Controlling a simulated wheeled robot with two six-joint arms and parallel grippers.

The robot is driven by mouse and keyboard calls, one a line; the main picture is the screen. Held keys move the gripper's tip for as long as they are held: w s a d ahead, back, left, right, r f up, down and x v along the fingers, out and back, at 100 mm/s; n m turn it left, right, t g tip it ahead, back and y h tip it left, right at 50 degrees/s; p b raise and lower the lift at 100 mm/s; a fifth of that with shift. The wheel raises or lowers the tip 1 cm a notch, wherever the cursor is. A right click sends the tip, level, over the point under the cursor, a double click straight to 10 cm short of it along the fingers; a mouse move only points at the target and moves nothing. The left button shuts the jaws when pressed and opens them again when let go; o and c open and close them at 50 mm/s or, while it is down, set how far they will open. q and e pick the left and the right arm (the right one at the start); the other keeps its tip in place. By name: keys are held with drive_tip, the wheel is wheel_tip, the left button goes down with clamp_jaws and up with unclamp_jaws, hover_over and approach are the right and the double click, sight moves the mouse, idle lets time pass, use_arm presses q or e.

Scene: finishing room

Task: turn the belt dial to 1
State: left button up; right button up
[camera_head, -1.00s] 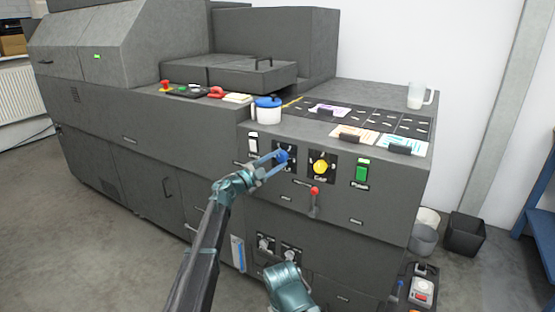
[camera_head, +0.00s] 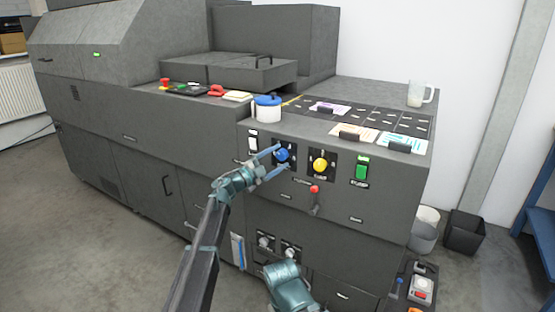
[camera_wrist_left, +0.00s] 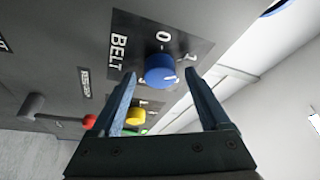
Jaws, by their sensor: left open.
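The belt dial (camera_head: 282,155) is a blue round knob on a black plate on the front of the dark grey machine. In the left wrist view the blue knob (camera_wrist_left: 161,69) sits beyond and between my fingertips, under the word BELT and the marks 0 and 1. A pale pointer mark shows on its rim, but I cannot tell its exact setting. My left gripper (camera_head: 273,160) is open in front of the dial, and it also shows in the left wrist view (camera_wrist_left: 160,80) with nothing between its fingers. My right arm (camera_head: 290,287) shows at the bottom; its fingers are out of frame.
A yellow dial (camera_head: 320,165) and a green switch (camera_head: 362,168) are right of the belt dial. A red-knobbed lever (camera_head: 315,190) sticks out below. A white switch (camera_head: 253,142) is to the left. A blue-lidded pot (camera_head: 267,109) stands on the ledge above.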

use_arm(q)
drive_tip(key=b+v, duration=0.2)
drive_tip(key=v, duration=1.1)
drive_tip(key=shift+s+a, duration=0.25)
drive_tip(key=shift+a, duration=0.1)
drive_tip(key=shift+f, duration=0.1)
drive_tip(key=a+f+n+t+y, duration=0.2)
drive_tip(key=a+n+t+y, duration=0.4)
drive_tip(key=n+y, duration=0.75)
drive_tip(key=s+f+n+g+y, duration=0.55)
drive_tip(key=s+f, duration=0.35)
drive_tip(key=f, duration=0.3)
drive_tip(key=s+d+f+g, duration=0.2)
drive_tip(key=s+f+g, duration=0.2)
drive_tip(key=s, duration=0.6)
drive_tip(key=s+d+f+n+g+h, duration=0.15)
drive_tip(key=s+f+g, duration=0.25)
drive_tip(key=s, duration=0.5)
drive_tip(key=s+d+f+g, duration=0.2)
drive_tip(key=s+f+g, duration=0.2)
drive_tip(key=s, duration=0.6)
wheel_tip(320, 180, up, 28)
drive_tip(key=p, duration=2.7)
drive_tip(key=shift+s+r+p, duration=0.2)
drive_tip(key=shift+p, duration=0.2)
